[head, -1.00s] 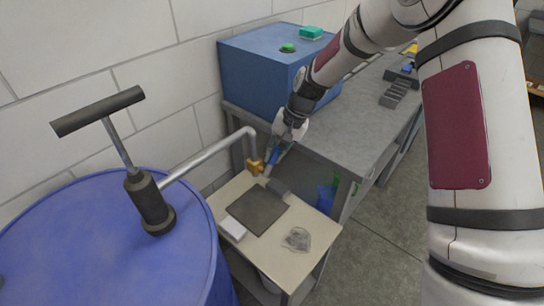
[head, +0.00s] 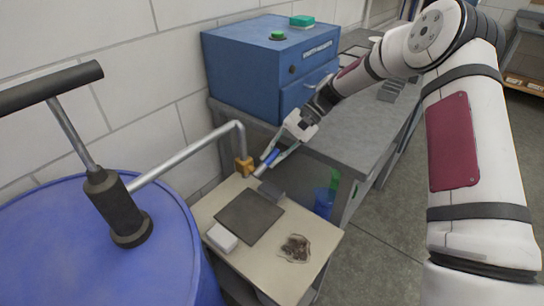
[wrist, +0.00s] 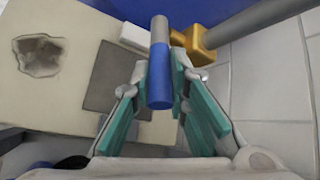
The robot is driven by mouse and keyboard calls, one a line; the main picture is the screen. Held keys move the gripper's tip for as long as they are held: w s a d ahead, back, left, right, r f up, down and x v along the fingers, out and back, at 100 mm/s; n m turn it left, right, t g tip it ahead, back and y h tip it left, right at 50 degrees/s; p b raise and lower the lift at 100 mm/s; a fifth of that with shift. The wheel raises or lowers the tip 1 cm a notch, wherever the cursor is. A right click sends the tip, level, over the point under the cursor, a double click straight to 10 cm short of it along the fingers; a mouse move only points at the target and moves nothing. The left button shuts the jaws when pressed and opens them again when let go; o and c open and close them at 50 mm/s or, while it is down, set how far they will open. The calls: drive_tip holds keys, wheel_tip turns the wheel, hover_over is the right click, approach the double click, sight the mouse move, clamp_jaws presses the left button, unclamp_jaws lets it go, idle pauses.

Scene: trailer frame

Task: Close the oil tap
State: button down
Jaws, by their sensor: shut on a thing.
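The oil tap has a brass body (head: 244,166) at the end of the grey pipe (head: 190,152). Its lever has a blue grip (head: 270,157) that angles up and to the right from the brass body in the head view. My gripper (head: 277,152) is shut on the blue grip from the upper right. In the wrist view the blue grip (wrist: 159,80) lies between my teal-lined fingers (wrist: 160,92), and the brass body (wrist: 195,44) is just right of the lever. The inside of the tap is hidden.
A blue drum (head: 90,250) with a black-handled pump stands at left. Below the tap is a small table (head: 270,250) with a dark mat (head: 249,216), a white block (head: 222,238) and a dark stain (head: 295,248). A blue cabinet (head: 250,75) stands on the grey bench behind.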

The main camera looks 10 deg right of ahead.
drive_tip(key=shift+f, duration=0.2)
drive_tip(key=c, duration=1.8)
unclamp_jaws()
drive_tip(key=v, duration=1.2)
